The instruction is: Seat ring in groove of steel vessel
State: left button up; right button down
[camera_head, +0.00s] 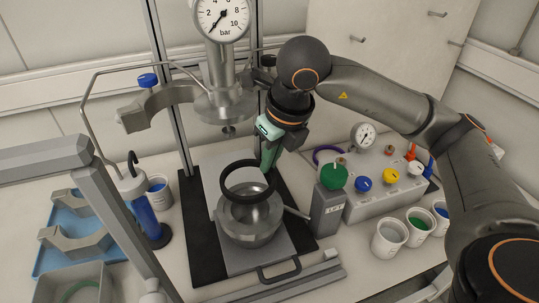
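The black ring (226,182) is above the open mouth of the steel vessel (250,232), roughly centred over it in the head view. Its near edge overlaps the vessel rim in the picture; I cannot tell whether it touches. My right gripper (269,168) comes down from behind and to the right, with green fingers at the ring's far right edge. It appears shut on the ring there. The vessel's groove is hidden or too small to make out. My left gripper is not in view.
The vessel lid with pressure gauge (222,18) hangs above and behind. A grey control box (385,192) with coloured knobs and several white cups (389,238) stand right. A blue tray (62,262) with clamp halves and a grey bin (75,288) lie left.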

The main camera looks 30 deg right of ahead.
aim_at(272, 175)
jog(key=shift+f+b, duration=2.25)
jog(key=shift+f, duration=0.5)
jog(key=shift+b, duration=0.3)
jog(key=shift+f+b, duration=0.25)
jog(key=shift+b, duration=0.1)
jog(key=c, duration=1)
grip_release()
